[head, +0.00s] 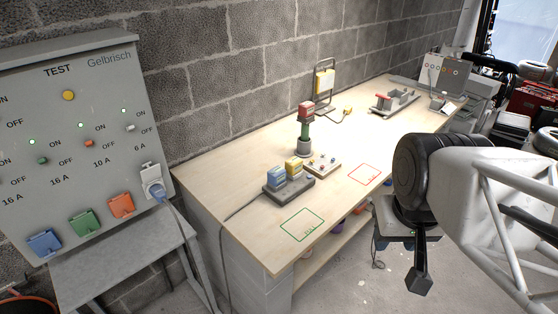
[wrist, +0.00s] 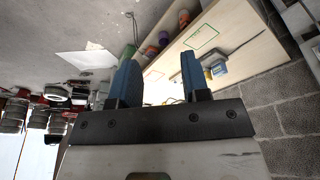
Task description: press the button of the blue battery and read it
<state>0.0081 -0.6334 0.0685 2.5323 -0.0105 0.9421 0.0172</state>
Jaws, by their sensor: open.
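The blue battery (head: 275,175) stands upright in a dark charger base (head: 289,190) on the wooden bench, beside a yellow battery (head: 293,167). Its button and any reading are too small to make out. In the wrist view a small blue and yellow shape (wrist: 217,69) on the bench looks like these batteries. My gripper (wrist: 160,64) shows in the wrist view with two blue fingers spread apart and nothing between them. It is well away from the blue battery.
A red battery (head: 306,110) tops a green and grey tool near a small board with knobs (head: 322,164). Green (head: 302,225) and red (head: 364,174) outlines mark bare bench. A grey TEST panel (head: 75,130) stands left. A block wall (head: 200,80) runs behind.

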